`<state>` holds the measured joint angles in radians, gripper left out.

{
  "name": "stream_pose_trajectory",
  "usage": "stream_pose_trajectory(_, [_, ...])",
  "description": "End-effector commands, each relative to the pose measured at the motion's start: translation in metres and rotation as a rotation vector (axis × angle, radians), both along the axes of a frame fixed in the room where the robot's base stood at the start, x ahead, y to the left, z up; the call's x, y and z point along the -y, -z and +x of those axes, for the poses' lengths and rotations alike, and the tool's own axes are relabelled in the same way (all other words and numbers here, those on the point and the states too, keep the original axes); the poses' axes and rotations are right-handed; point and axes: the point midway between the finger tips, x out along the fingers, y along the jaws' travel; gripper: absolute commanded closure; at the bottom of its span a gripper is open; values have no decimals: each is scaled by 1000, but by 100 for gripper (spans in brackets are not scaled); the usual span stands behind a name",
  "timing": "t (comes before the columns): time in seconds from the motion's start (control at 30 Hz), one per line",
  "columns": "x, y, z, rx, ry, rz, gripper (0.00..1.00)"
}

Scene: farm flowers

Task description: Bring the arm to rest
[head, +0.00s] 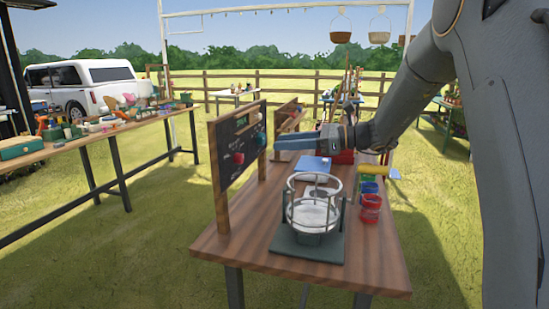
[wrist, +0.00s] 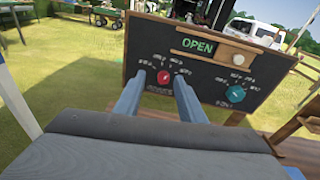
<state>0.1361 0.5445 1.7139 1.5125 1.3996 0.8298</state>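My gripper (head: 277,143) reaches in from the right over the wooden table, level with a black control board (head: 225,165). In the wrist view my gripper (wrist: 159,76) has two blue-grey fingers spread apart with nothing held between them. The board's red knob (wrist: 164,78) shows between the fingertips, and its teal knob (wrist: 236,94) is to the right. In the head view the fingertips are a short way off the board, apart from the red knob (head: 238,158). My arm (head: 405,95) is stretched out over the table's right side.
A round wire-framed device (head: 315,212) stands on a dark base at the table's near end. Red, green and blue jars (head: 370,208) stand to its right. A second, smaller board (head: 287,122) is behind. Baskets (head: 341,36) hang above. Grass lies around the table.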

Motion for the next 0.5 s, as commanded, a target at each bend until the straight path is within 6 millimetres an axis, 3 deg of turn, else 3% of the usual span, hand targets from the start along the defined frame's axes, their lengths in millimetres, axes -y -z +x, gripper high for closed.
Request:
stream_pose_trajectory(0.27, [-6, 49, -58, 55, -104, -248, 64])
stream_pose_trajectory(0.37, [-3, 73, -89, 94, -171, -372, 64])
stream_pose_trajectory(0.5, [14, 115, -151, 194, -328, -605, 64])
